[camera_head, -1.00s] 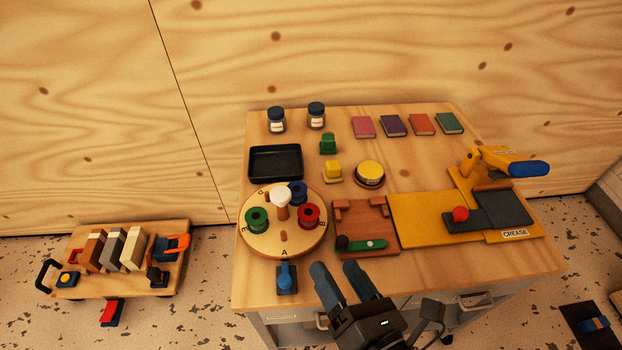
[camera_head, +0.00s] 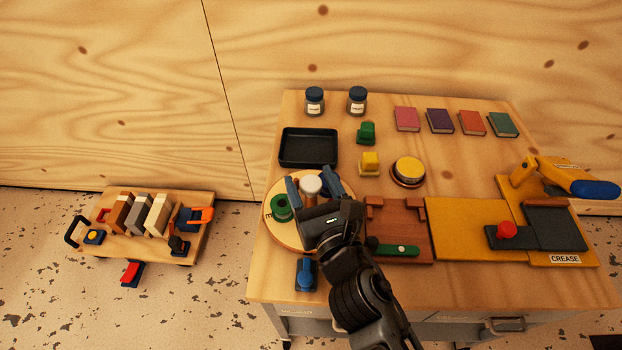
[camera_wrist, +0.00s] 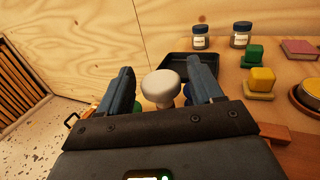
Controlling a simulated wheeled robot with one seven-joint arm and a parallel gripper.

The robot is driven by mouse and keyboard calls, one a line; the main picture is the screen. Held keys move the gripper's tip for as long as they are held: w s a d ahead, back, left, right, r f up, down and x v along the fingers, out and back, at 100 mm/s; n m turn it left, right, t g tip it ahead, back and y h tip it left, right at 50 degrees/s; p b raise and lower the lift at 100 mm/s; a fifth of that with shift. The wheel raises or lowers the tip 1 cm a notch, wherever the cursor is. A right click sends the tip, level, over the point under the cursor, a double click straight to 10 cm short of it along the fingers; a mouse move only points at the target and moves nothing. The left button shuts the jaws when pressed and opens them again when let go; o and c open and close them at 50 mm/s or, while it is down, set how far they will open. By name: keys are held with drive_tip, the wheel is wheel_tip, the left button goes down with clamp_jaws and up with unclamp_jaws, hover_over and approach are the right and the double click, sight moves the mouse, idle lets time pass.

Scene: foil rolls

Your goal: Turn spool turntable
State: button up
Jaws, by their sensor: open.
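The round wooden spool turntable (camera_head: 274,229) sits at the table's left front. Its white central knob (camera_head: 311,185) stands upright, and it also shows in the wrist view (camera_wrist: 160,87). A green spool (camera_head: 281,208) is on the turntable's left side. In the wrist view, green and blue bits of spools show low beside the fingers. The red spool is hidden behind my gripper and arm. My gripper (camera_head: 310,186) is open over the turntable, with one blue finger on each side of the knob. Gaps show between knob and fingers in the wrist view.
A blue lever-like block (camera_head: 305,275) stands in front of the turntable. A black tray (camera_head: 308,162) lies behind it, with two jars (camera_head: 315,101) farther back. A brown wooden fixture (camera_head: 410,215) with a green bar stands to the right, beside the yellow crease board (camera_head: 466,225).

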drive_tip(key=shift+w, duration=0.2)
clamp_jaws()
idle(0.6)
